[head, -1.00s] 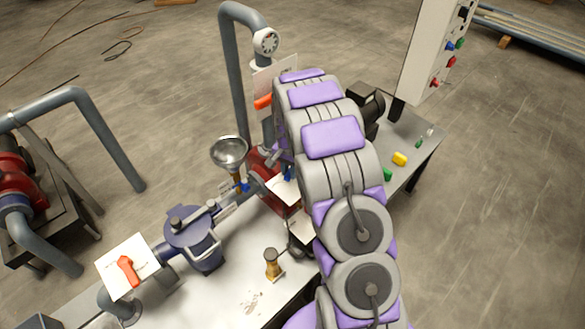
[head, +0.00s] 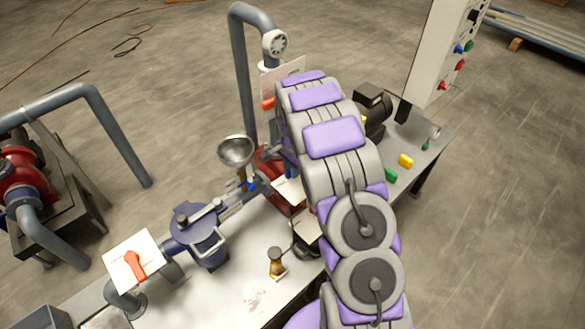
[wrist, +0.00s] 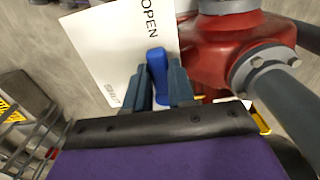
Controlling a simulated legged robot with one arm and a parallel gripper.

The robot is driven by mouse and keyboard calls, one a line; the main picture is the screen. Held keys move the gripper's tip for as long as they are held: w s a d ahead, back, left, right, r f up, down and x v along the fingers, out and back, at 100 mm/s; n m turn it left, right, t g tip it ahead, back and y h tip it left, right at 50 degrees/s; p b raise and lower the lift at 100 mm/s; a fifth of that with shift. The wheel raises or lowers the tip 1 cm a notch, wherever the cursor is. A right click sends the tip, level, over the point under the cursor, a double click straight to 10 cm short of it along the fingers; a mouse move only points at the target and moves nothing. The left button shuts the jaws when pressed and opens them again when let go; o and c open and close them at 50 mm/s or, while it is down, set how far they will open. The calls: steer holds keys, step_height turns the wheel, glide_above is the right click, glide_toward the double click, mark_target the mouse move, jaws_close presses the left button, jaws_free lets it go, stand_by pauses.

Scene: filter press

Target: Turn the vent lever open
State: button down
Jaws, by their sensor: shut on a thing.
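The blue lever (wrist: 157,72) stands up between my gripper's two dark fingers (wrist: 161,88) in the wrist view, and the fingers are shut on it. Behind it is a white plate (wrist: 115,45) with OPEN printed near its upper end and SHUT at its lower left. The lever lies closer to the OPEN side of the picture than to the word SHUT. The lever's base is hidden by my fingers and wrist. In the head view my arm covers most of this spot, and a white plate (head: 288,188) shows beside the red pump body (head: 275,168).
A red casting (wrist: 225,45) and a grey flanged pipe (wrist: 285,95) are close on the right in the wrist view. On the bench are a funnel (head: 236,151), a blue strainer pot (head: 200,235), a brass piece (head: 276,262) and an orange lever (head: 134,264) on another plate.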

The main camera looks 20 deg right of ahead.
steer(key=shift+f, duration=0.1)
steer(key=c, duration=1)
jaws_free()
steer(key=shift+a, duration=0.2)
steer(key=shift+o, duration=0.2)
step_height(320, 180, up, 18)
steer(key=shift+f+p, duration=0.25)
steer(key=shift+p, duration=0.2)
steer(key=shift+w, duration=0.1)
